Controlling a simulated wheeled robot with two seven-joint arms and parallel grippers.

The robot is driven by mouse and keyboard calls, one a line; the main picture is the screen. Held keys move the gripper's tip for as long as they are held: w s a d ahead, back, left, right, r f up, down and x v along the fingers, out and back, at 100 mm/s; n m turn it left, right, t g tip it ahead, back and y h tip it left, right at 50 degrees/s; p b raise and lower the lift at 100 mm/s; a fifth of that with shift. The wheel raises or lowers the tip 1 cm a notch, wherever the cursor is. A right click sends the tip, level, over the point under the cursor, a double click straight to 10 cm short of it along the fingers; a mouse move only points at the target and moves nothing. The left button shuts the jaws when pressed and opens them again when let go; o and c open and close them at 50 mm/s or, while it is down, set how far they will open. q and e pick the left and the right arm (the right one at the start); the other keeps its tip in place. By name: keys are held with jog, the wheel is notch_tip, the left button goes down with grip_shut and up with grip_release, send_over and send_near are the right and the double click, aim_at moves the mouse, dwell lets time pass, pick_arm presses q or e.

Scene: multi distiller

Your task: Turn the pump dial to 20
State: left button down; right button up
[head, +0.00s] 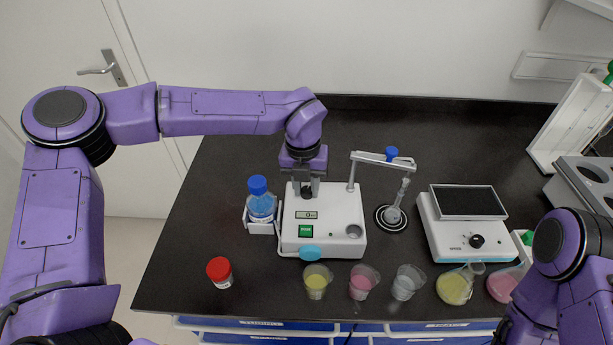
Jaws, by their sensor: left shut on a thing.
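The pump (340,222) is a white box near the middle of the black bench. It has a small display (306,215) whose digits are too small to read for certain, and a green button (305,231) below it. The dark pump dial (307,194) is on its upper left part. My left gripper (306,187) points down from above and is shut on the dial, one finger on each side. The dial's marking is hidden or too small to read. My right arm is at the lower right, and its gripper is out of view.
A blue-capped bottle (262,207) stands in a holder left of the pump. Several cups and flasks line the front, with a red-capped jar (219,271).

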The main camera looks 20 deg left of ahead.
aim_at(305, 188)
pick_arm(q)
jog(key=m+p, duration=0.1)
jog(key=m, duration=0.1)
jog(key=m+p, duration=0.1)
jog(key=p, duration=0.1)
jog(key=shift+r+m, duration=0.2)
jog(key=shift+m, duration=0.2)
jog(key=shift+w+f+m+p, duration=0.1)
jog(key=shift+m+p, duration=0.45)
jog(key=shift+m, duration=0.15)
jog(key=c, duration=0.8)
grip_release()
jog(key=r, duration=0.3)
jog(key=r+b, duration=0.1)
jog(key=r, duration=0.3)
jog(key=r+b, duration=0.1)
jog(key=r, duration=0.2)
jog(key=shift+a+r, duration=0.2)
jog(key=shift+a, duration=0.05)
jog(key=shift+r, duration=0.1)
